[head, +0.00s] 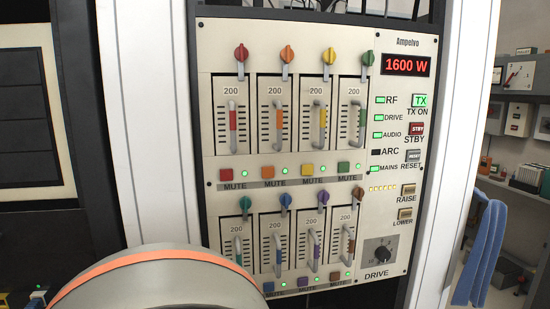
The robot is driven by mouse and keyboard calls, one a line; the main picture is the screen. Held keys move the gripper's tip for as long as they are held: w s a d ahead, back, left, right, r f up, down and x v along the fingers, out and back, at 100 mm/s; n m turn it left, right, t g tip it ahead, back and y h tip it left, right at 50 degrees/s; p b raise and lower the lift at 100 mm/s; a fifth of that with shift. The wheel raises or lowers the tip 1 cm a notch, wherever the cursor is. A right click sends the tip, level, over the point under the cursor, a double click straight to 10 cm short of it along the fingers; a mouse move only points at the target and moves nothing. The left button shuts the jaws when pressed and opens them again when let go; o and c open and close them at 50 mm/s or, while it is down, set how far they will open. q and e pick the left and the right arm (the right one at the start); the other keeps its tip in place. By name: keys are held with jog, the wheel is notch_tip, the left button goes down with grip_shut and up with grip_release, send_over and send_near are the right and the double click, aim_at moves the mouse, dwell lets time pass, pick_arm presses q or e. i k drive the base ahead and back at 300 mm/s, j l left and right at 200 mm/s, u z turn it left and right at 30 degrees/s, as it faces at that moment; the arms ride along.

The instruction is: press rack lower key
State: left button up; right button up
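The lower key (405,214) is a small tan button on the right side of the rack panel (440,130), with the label LOWER under it. It sits below the similar raise key (408,190) and above the drive knob (383,252). Nothing covers it. A grey rounded part of mine with an orange band is at the bottom left, in front of the panel's lower left corner and apart from the key. Neither gripper's fingers show.
The red display (405,65) reads 1600 W. The TX key (421,101), STBY key (416,128) and RESET key (413,155) stand above. Several faders and mute buttons fill the left. A blue cloth (482,255) hangs at right by shelves.

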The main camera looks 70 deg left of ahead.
aim_at(404, 214)
jog(key=u, duration=1.9)
